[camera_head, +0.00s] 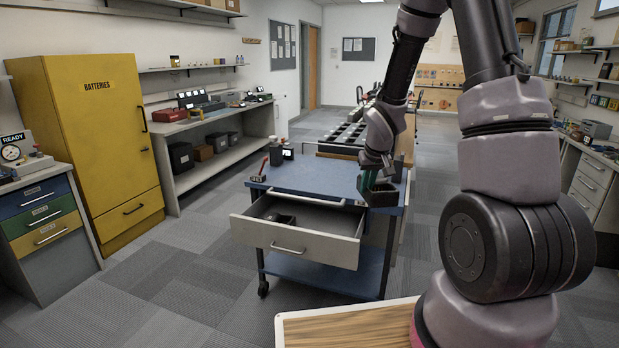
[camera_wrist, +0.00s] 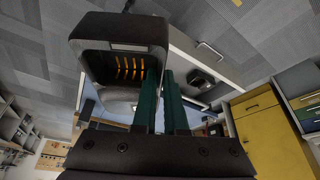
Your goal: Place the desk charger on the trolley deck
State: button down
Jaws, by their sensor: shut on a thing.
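The desk charger (camera_head: 383,198) is a black, cup-like box with an open pocket. In the wrist view the charger (camera_wrist: 118,28) shows gold contacts inside. My gripper (camera_head: 369,182) is shut on it, and its green fingers (camera_wrist: 160,78) meet at the charger's side wall. The charger is at the right end of the trolley; the head view does not clearly show whether it touches the deck. The blue trolley deck (camera_head: 318,178) has clear room in its middle.
The trolley's drawer (camera_head: 290,240) is pulled open at the front, with a dark boxy thing (camera_head: 281,217) inside. A yellow cabinet (camera_head: 100,140) stands left.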

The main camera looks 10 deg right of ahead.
aim_at(342, 175)
jog(key=i+l+u, duration=0.35)
jog(key=l+u, duration=0.35)
jog(key=i+l, duration=0.15)
jog(key=l, duration=0.2)
jog(key=i+l, duration=0.1)
jog(key=l, duration=0.3)
jog(key=i+l+u, duration=0.1)
jog(key=l, duration=0.25)
jog(key=i+l, duration=0.2)
jog(key=l, duration=0.2)
jog(key=i+l+u, duration=0.1)
jog(key=l, duration=0.3)
jog(key=i+l, duration=0.1)
jog(key=l, duration=0.25)
jog(key=i+l, duration=0.1)
jog(key=l, duration=0.3)
